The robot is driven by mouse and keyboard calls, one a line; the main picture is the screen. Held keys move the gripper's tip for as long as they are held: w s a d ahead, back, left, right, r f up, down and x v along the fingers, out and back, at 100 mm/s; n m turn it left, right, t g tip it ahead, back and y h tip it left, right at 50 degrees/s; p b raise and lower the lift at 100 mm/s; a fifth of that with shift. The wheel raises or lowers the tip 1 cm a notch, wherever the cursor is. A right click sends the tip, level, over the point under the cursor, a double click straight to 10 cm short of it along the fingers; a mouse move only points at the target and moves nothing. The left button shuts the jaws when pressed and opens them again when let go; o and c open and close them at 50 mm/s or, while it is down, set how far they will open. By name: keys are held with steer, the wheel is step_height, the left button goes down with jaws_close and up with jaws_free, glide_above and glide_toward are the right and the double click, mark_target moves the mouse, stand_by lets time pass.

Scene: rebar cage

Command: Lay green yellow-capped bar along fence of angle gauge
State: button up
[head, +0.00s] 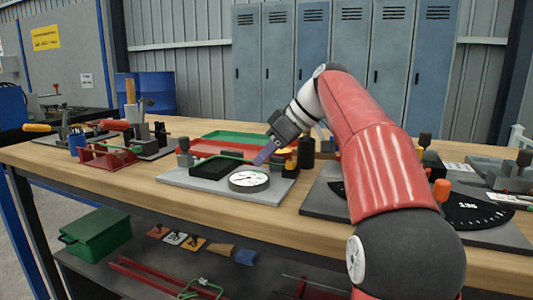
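My gripper (265,154) is above the grey plate in the middle of the bench, just behind a round white dial (249,181). Its fingers are small and seen from the side, so I cannot tell whether they are open or shut. A thin green strip (229,154) runs beside the gripper over a black tray; it may be the green bar, but no yellow cap shows clearly on it. A black plate with angle marks and "135" (468,205) at the right looks like the angle gauge. My red arm hides its left part, and its fence is not clear.
A red fixture (106,158) and tools stand at the left of the wooden bench (40,157). A green tray (236,138) lies behind the gripper. A green box (96,235) sits on the lower shelf.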

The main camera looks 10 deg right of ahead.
steer(key=shift+w+d+f, duration=0.2)
steer(key=shift+d+f, duration=0.15)
steer(key=shift+d, duration=0.05)
steer(key=shift+d+r, duration=0.15)
steer(key=shift+r, duration=0.05)
steer(key=p+v, duration=0.2)
steer(key=v, duration=0.4)
steer(key=shift+s+r, duration=0.1)
steer(key=shift+r, duration=0.1)
steer(key=shift+s+d+r, duration=0.1)
steer(key=shift+s+r, duration=0.25)
steer(key=shift+r, duration=0.3)
step_height(320, 180, up, 2)
steer(key=p, duration=0.2)
steer(key=shift+r+p, duration=0.2)
steer(key=shift+p, duration=0.15)
steer(key=shift+r+p, duration=0.45)
steer(key=shift+r, duration=1.35)
